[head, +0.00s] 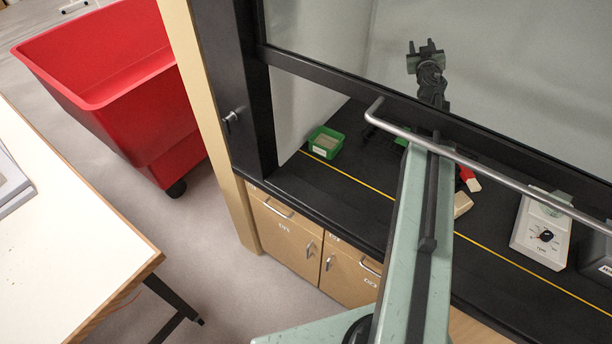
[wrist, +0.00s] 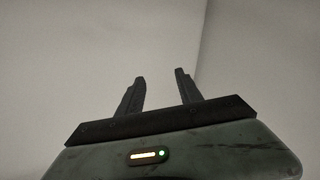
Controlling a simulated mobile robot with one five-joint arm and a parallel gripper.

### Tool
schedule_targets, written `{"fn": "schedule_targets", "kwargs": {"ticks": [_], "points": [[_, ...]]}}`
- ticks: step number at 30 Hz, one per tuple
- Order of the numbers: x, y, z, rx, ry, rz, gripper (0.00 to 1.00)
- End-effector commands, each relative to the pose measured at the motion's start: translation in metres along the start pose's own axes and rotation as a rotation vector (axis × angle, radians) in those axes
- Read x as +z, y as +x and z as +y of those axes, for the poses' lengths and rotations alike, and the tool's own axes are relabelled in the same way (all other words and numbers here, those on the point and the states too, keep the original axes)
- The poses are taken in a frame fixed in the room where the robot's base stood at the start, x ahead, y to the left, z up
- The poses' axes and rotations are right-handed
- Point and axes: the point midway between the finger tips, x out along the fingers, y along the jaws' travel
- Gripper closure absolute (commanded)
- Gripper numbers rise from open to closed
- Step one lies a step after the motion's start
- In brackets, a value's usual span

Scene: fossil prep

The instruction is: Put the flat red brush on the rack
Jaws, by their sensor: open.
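My gripper (head: 425,46) is raised inside the hood, seen through the glass at the end of my extended arm. In the wrist view my gripper (wrist: 160,76) is open and empty, with only pale wall behind its two dark fingers. A red item with a white end (head: 468,178), which looks like the flat red brush, lies on the black worktop just right of my arm, well below the gripper. My arm partly hides it. I cannot make out the rack for certain; a dark shape shows left of my arm, partly covered by it.
The metal handle bar (head: 500,172) of the sash crosses over my arm. A red bin (head: 110,80) and pale table (head: 65,225) stand outside.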

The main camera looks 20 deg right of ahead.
Motion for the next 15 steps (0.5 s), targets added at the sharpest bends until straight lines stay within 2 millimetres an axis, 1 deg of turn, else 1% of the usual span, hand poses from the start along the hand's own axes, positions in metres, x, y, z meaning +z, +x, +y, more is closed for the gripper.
{"fn": "schedule_targets", "kwargs": {"ticks": [1, 2, 3, 5, 7, 8, 9, 11, 12, 14, 15], "points": [[-0.006, -0.011, -0.018, 0.074, 0.022, -0.016, 0.58], [-0.004, -0.017, -0.026, 0.124, 0.037, -0.045, 0.58], [0.002, -0.027, -0.038, 0.184, 0.056, -0.097, 0.58], [0.019, -0.046, -0.062, 0.247, 0.081, -0.212, 0.58], [0.048, -0.077, -0.100, 0.274, 0.099, -0.389, 0.58], [0.062, -0.093, -0.120, 0.268, 0.103, -0.475, 0.58], [0.078, -0.115, -0.146, 0.248, 0.103, -0.584, 0.58], [0.100, -0.149, -0.184, 0.194, 0.093, -0.740, 0.58], [0.112, -0.173, -0.210, 0.146, 0.082, -0.839, 0.58], [0.127, -0.212, -0.248, 0.056, 0.058, -0.979, 0.58], [0.134, -0.239, -0.273, -0.013, 0.039, -1.066, 0.58]]}}
